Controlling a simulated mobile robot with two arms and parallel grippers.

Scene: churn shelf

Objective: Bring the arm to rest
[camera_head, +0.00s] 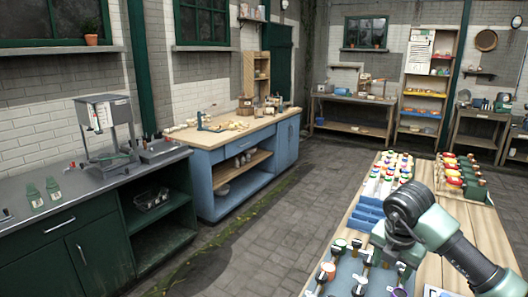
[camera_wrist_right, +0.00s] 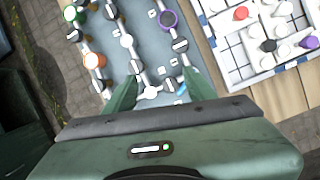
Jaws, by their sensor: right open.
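My right gripper (camera_wrist_right: 160,92) is open, its two green fingers spread apart with nothing held between them. In the head view my right arm reaches in from the lower right and bends down over the wooden table (camera_head: 432,268); the hand's fingertips are hard to make out there. Below the fingers lies a grey-blue tray (camera_wrist_right: 133,22) with rows of small white, black and coloured pieces. I cannot tell whether the fingers touch any of them. My left arm is not in view.
A white grid tray (camera_wrist_right: 232,58) with coloured pieces lies beside the grey-blue tray. Blue bins (camera_head: 367,212) and rows of colour-topped bottles (camera_head: 386,176) stand farther back on the table. A blue workbench (camera_head: 238,172) and green cabinets (camera_head: 70,252) line the left wall. The paved floor (camera_head: 270,235) between is clear.

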